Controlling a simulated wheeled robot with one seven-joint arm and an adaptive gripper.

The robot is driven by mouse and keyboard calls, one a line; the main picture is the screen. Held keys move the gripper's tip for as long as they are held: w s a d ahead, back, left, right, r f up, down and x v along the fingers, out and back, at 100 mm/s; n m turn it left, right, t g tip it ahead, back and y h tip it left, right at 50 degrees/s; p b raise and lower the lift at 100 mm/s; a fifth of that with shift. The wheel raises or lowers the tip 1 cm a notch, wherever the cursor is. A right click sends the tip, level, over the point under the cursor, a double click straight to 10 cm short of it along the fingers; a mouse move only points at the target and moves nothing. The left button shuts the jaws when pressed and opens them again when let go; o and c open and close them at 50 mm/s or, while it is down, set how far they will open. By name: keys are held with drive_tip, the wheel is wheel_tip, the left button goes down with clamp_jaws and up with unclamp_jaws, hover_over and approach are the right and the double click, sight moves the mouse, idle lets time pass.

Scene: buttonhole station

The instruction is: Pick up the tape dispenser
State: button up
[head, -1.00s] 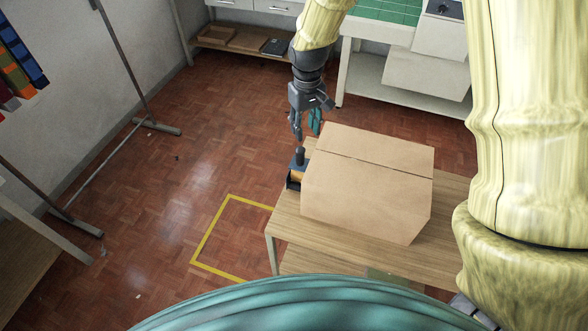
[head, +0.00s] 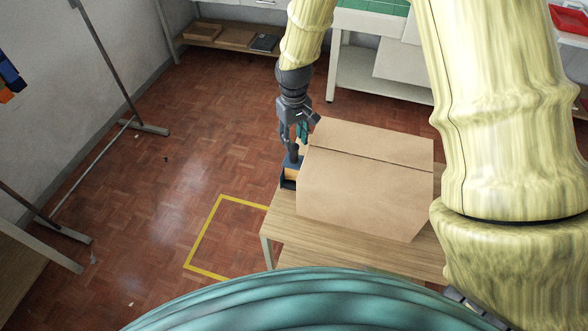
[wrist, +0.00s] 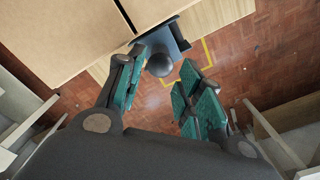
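The tape dispenser (head: 289,177) is a dark blue-black body with a tan roll and an upright knob-topped handle. It stands at the left end of the wooden table, close beside the cardboard box. In the wrist view its round dark knob (wrist: 160,64) shows between the fingers, near the left one, with part of the body (wrist: 178,42) beyond it. My gripper (head: 296,140) points down over the dispenser. In the wrist view my gripper (wrist: 162,88) is open, its teal-padded fingers on either side of the knob. Whether a finger touches it is unclear.
A large closed cardboard box (head: 365,180) covers most of the wooden table (head: 312,231), right beside the dispenser and my gripper. A yellow floor outline (head: 205,232) lies left of the table. Open floor lies to the left, with a metal stand (head: 113,65) beyond.

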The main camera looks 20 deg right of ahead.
sight(294, 145)
drive_tip(key=shift+f+p, duration=0.8)
drive_tip(key=shift+f, duration=2)
clamp_jaws()
